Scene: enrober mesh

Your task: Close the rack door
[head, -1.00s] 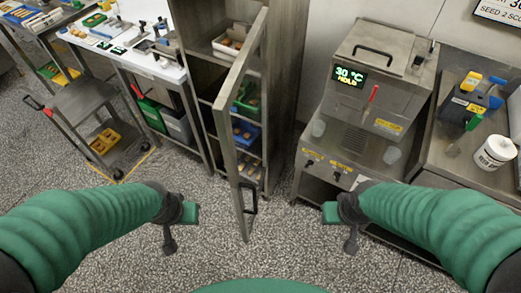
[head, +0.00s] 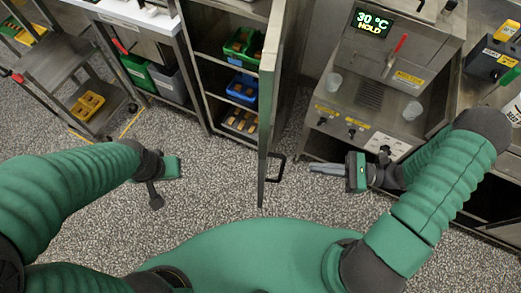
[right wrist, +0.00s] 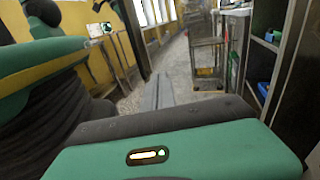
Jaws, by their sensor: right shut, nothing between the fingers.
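The rack door (head: 268,110) stands open, swung out from the metal rack (head: 205,75) and seen almost edge-on in the head view. Its black bar handle (head: 277,170) is low on the door's right face. My right gripper (head: 315,168) is just right of the handle, pointing left at it, apart from it in the picture. Its fingers are shut and empty, and they also show together in the right wrist view (right wrist: 158,92). My left gripper (head: 157,190) hangs left of the door, clear of the rack; its finger gap is not clear.
Bins, including a blue one (head: 242,89), sit on the rack shelves. A machine (head: 370,95) with a 30 °C display stands close right of the door, near my right arm. A cart (head: 65,75) is at left. The speckled floor before the door is open.

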